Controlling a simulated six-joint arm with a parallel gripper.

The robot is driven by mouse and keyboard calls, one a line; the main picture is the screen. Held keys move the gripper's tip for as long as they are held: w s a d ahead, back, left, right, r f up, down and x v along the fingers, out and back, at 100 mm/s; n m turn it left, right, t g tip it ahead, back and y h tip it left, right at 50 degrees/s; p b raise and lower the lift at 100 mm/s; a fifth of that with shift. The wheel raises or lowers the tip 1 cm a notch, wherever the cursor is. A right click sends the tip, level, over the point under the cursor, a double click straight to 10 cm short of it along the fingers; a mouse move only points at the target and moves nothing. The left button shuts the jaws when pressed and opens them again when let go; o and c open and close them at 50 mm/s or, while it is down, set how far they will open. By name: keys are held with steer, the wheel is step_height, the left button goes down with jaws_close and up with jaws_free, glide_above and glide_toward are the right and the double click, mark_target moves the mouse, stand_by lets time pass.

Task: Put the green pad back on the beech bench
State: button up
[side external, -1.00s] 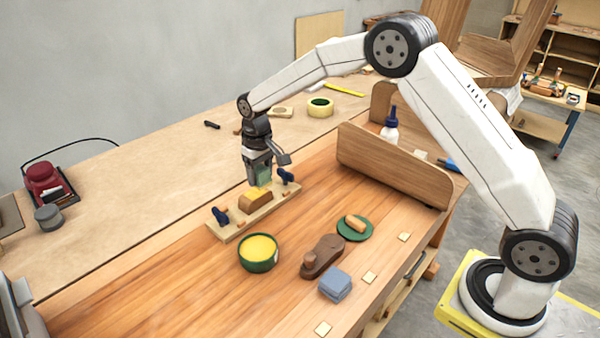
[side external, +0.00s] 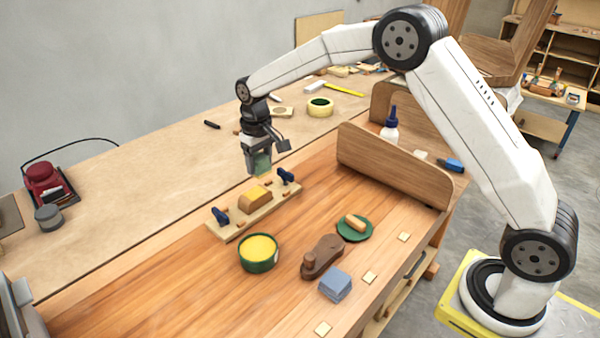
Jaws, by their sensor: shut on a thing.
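The green pad (side external: 262,163) is between the fingers of my gripper (side external: 259,166), which is shut on it. The gripper holds the pad in the air, above the far part of a light wooden board with blue clamps (side external: 253,209). On that board sits a brown block with a yellow top (side external: 254,197), apart from the pad. The beech bench (side external: 200,281) is the reddish-brown wooden top under these things. Part of the pad is hidden by the fingers.
A green bowl of yellow stuff (side external: 258,252) stands in front of the board. A brown wooden plane (side external: 322,256), blue block (side external: 335,284) and green dish with a tan piece (side external: 355,228) are to its right. A curved wooden panel (side external: 392,166) stands behind them. The bench's front left is clear.

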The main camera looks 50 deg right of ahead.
steer(key=shift+s, duration=0.2)
steer(key=shift+s+r, duration=0.15)
steer(key=shift+s, duration=0.35)
steer(key=s, duration=2.1)
steer(key=shift+f, duration=0.25)
steer(key=shift+w, duration=0.15)
steer(key=w+f, duration=0.2)
steer(key=w, duration=0.2)
steer(key=w+f, duration=0.3)
steer(key=w, duration=0.1)
steer(key=w+f, duration=0.3)
steer(key=w, duration=0.1)
steer(key=shift+w+a+f, duration=0.1)
steer(key=shift+a, duration=0.15)
steer(key=shift+w+f, duration=0.55)
